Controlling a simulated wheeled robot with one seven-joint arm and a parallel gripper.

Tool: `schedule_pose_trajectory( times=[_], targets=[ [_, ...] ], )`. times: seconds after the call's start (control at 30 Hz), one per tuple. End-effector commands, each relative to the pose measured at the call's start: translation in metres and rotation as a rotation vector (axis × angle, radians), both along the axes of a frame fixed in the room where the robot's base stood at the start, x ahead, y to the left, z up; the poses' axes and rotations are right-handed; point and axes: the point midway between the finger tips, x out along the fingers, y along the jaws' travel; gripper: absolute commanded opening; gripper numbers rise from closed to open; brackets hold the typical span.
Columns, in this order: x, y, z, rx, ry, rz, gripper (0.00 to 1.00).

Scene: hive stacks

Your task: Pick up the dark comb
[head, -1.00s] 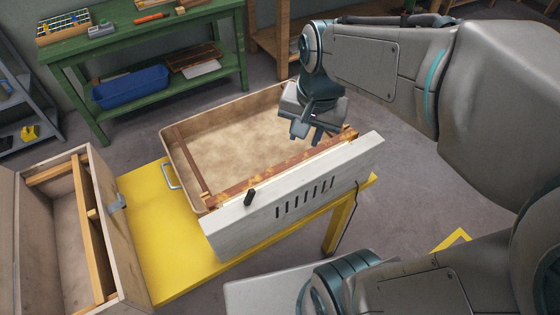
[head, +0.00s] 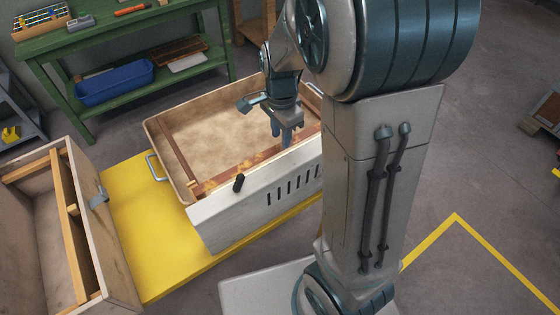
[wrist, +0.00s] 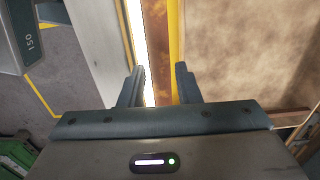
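A long brown comb frame with amber patches (head: 238,171) lies along the near side of a tan tray (head: 152,130), just behind a pale slotted panel; I take it for the dark comb. My gripper (head: 281,136) hangs over its right part, fingers pointing down. In the wrist view my gripper (wrist: 160,84) is open, its two fingers apart. A brown strip (wrist: 157,45), a bright white strip and a yellow strip run between and beyond the fingers. I cannot tell whether the fingers touch anything. My arm hides the comb's right end in the head view.
An open wooden box (head: 95,220) with frames stands at left. A green bench (head: 110,35) with a blue bin (head: 115,82) is behind.

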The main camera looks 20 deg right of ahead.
Motion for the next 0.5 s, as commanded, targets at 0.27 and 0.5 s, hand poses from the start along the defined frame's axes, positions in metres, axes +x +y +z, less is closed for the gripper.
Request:
schedule_pose_trajectory(
  times=[0.27, 0.5],
  targets=[
    [-0.002, 0.003, -0.027, -0.001, 0.005, 0.0, 0.3],
    [-0.002, 0.004, -0.056, -0.001, 0.002, 0.0, 0.3]
  ],
)
